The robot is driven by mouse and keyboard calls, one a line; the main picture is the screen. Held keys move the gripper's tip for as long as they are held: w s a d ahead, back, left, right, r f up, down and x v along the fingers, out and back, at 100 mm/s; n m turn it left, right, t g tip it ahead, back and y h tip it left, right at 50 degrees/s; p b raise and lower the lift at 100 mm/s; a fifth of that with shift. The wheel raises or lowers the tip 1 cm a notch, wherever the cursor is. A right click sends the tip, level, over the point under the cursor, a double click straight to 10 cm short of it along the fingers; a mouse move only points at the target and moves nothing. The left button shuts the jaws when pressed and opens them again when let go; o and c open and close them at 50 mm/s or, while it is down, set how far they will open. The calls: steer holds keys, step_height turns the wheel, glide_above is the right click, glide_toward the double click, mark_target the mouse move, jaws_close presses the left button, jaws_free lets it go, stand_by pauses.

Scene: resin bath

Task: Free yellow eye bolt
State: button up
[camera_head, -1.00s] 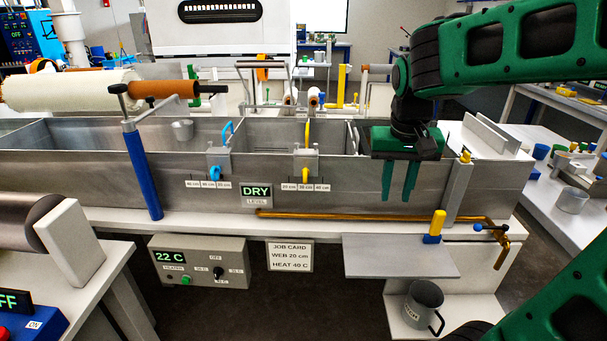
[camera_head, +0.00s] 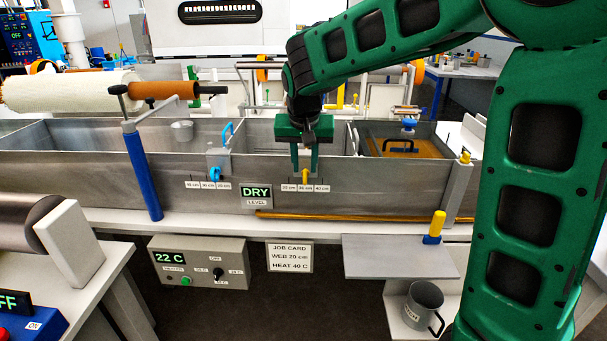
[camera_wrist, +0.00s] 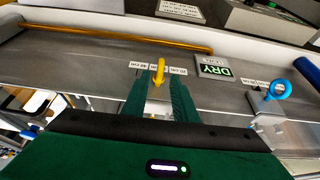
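The yellow eye bolt (camera_head: 305,176) sits on the front wall of the tank, at the clamp bracket by the right-hand scale labels. It also shows in the wrist view (camera_wrist: 159,72), near the fingertips. My gripper (camera_head: 305,172) points down over that clamp, with its two green fingers apart. In the wrist view my gripper (camera_wrist: 164,88) is open, with one finger on either side of the bolt's line. I cannot tell whether the fingers touch it. The clamp body and the yellow handle above it are mostly hidden behind my gripper in the head view.
A blue eye bolt (camera_head: 215,173) on a similar clamp is to the left. A blue post (camera_head: 142,170) stands at the tank's front. The level display (camera_head: 256,191) reads DRY. An amber pipe (camera_head: 340,217) runs low along the tank. A grey shelf (camera_head: 395,258) is at lower right.

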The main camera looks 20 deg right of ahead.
mark_target(305, 171)
steer(key=shift+x, duration=2.1)
jaws_close()
steer(key=shift+w+a+f+n+g+h, duration=0.15)
steer(key=shift+n+g+h, duration=0.25)
steer(key=shift+h, duration=0.95)
steer(key=shift+a+n+g+h, duration=0.25)
steer(key=shift+g+h, duration=0.15)
steer(key=shift+h, duration=0.9)
steer(key=shift+w+a+f+n+g+h, duration=0.15)
steer(key=shift+n+g+h, duration=0.25)
steer(key=shift+h, duration=0.95)
steer(key=shift+s+h, duration=0.1)
steer(key=shift+h, duration=0.2)
